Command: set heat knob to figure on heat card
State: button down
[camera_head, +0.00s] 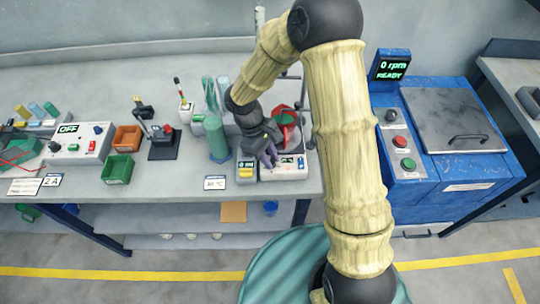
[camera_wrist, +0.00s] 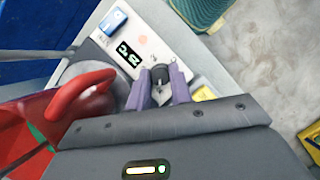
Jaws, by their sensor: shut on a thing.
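The white hotplate unit (camera_head: 283,173) stands on the bench at the centre, with a small lit display and a blue switch. In the wrist view its panel (camera_wrist: 172,36) shows the dark heat knob (camera_wrist: 160,74) and the green-digit display (camera_wrist: 129,55), seen rotated; I cannot read the figure surely. My gripper (camera_head: 268,158) is at the unit's front. In the wrist view its purple fingers (camera_wrist: 159,82) are shut around the knob, one on each side. The heat card (camera_head: 215,182), white with a °C mark, lies at the bench's front edge left of the unit; its number is too small to read.
A red vessel (camera_head: 284,128) with green inside sits on the hotplate, close to my gripper. A green cylinder (camera_head: 216,138) stands to the left. Farther left are an orange bin (camera_head: 127,137), a green bin (camera_head: 118,168) and another box reading OFF (camera_head: 78,145). A blue machine (camera_head: 440,130) stands right.

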dwell(0.3)
jog(key=c, duration=1.5)
grip_release()
jog(key=shift+c, duration=0.2)
jog(key=b+v, duration=0.1)
jog(key=v, duration=1.6)
jog(key=shift+w+r, duration=0.15)
jog(key=shift+r, duration=0.1)
jog(key=m+t+y, duration=0.2)
jog(key=m+y, duration=0.1)
jog(key=m, duration=0.2)
send_over(281, 164)
notch_tip(281, 164, down, 3)
jog(key=s+d+f+m+t, duration=0.2)
jog(key=s+d+m, duration=0.4)
jog(key=d, duration=0.3)
jog(key=shift+s+t+y, duration=0.4)
jog(key=shift+s+t, duration=0.05)
jog(key=shift+t, duration=0.15)
